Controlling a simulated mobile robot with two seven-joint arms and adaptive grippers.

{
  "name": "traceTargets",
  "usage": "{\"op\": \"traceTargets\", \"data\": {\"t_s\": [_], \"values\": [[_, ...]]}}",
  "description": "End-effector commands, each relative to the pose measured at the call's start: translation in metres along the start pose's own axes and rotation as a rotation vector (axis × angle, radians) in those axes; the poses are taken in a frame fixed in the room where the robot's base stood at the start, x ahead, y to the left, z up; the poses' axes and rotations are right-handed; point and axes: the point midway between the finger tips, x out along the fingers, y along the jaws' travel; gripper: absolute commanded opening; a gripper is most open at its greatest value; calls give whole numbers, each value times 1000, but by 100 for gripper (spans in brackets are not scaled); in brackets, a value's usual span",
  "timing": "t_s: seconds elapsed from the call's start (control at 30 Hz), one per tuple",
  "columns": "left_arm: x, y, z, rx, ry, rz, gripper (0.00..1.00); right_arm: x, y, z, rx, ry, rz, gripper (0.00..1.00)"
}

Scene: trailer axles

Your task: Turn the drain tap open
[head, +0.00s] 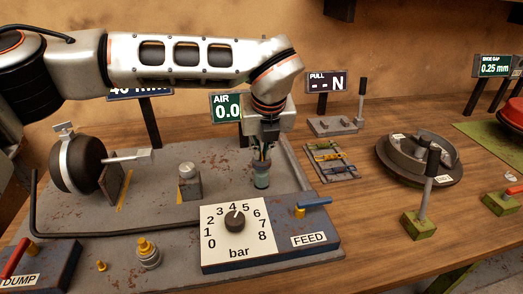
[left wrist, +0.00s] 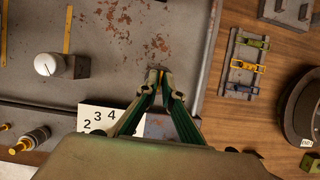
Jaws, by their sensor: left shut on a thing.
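My left gripper (head: 262,160) points down over the right part of the grey metal plate, just behind the dial box. In the left wrist view its two green fingers (left wrist: 161,82) come together at the tips. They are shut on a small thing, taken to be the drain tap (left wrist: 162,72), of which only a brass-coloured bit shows. The fingers hide the rest of it, so how far it is turned cannot be told. My right gripper is not in view.
The bar dial box (head: 220,258) with a blue FEED lever (head: 315,202) stands in front of the gripper. A metal block (head: 188,183) is to its left. A red DUMP lever (head: 15,258) is front left. A round drum (head: 420,157) stands on the table at right.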

Motion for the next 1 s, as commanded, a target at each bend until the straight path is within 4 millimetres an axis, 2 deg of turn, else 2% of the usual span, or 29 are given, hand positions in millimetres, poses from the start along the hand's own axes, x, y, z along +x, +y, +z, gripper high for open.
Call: {"op": "traceTargets", "data": {"t_s": [0.63, 0.67, 0.7, 1.0], "values": [[-2, -1, 2, -43, -4, 15, 0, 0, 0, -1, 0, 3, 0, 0], [-2, -1, 2, -43, -4, 15, 14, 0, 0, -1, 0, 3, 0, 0], [-2, -1, 2, -43, -4, 15, 20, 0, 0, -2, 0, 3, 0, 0], [-1, 0, 1, -42, -1, 16, 20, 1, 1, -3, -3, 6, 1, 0]]}}
